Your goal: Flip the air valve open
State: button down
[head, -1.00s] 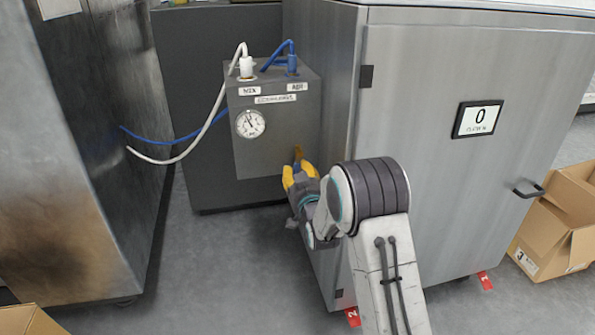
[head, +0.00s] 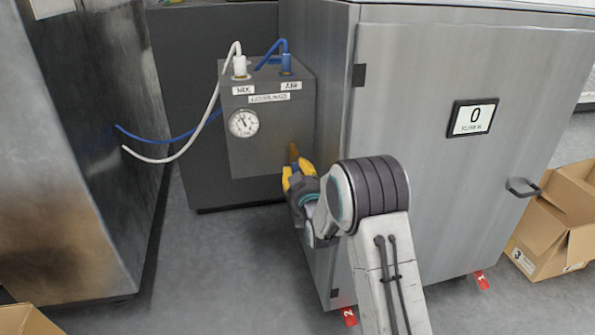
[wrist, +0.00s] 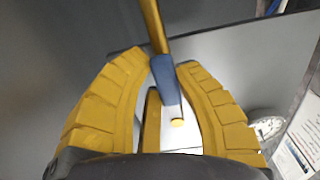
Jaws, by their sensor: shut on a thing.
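The air valve shows in the wrist view as a blue lever (wrist: 166,78) joined to a brass-coloured stem (wrist: 152,25). My gripper (wrist: 163,60) has a yellow finger on each side of the blue lever and is shut on it. In the head view, my gripper (head: 294,172) is at the lower right front of the grey couplings box (head: 265,155). A brass bit (head: 293,152) shows just above its fingers. The blue lever is mostly hidden there by the fingers.
A round gauge (head: 243,123) is on the box front. A white hose (head: 208,110) and a blue hose (head: 185,137) run left from the box top. A steel cabinet (head: 420,160) stands close on the right, its display (head: 473,118) reading 0. Floor (head: 225,260) is open between the machines.

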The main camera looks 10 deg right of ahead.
jog(key=c, duration=0.9)
grip_release()
jog(key=shift+a, duration=0.1)
jog(key=shift+s, duration=6)
